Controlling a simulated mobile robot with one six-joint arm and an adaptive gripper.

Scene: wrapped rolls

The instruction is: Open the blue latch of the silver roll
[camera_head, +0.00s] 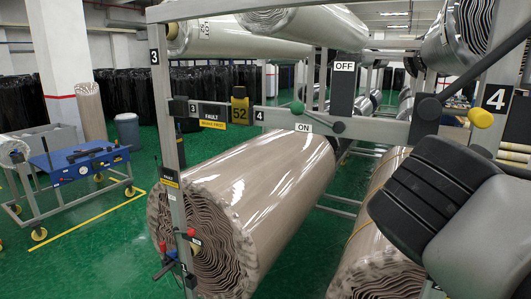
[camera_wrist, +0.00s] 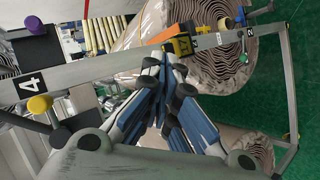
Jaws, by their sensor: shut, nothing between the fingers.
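A silver-wrapped roll (camera_head: 460,40) hangs at the upper right in the head view, its end partly cut off. I cannot make out a blue latch on it. A small blue handle (camera_head: 172,254) sits low on the left post, beside the end of a large beige roll (camera_head: 265,185). My gripper (camera_wrist: 165,58) is shut and empty in the wrist view. Its blue and grey fingers point up the picture, in front of or beside the rail with the orange box (camera_wrist: 179,45); contact cannot be told. In the head view my arm fills the right side and the fingertips cannot be made out.
A grey rail (camera_head: 270,117) crosses in front of the rolls, with a yellow-black lock marked 52 (camera_head: 239,108) and a green lever (camera_head: 298,107). A yellow knob (camera_head: 480,117) juts near my arm. A blue cart (camera_head: 80,162) stands left. Green floor is clear between.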

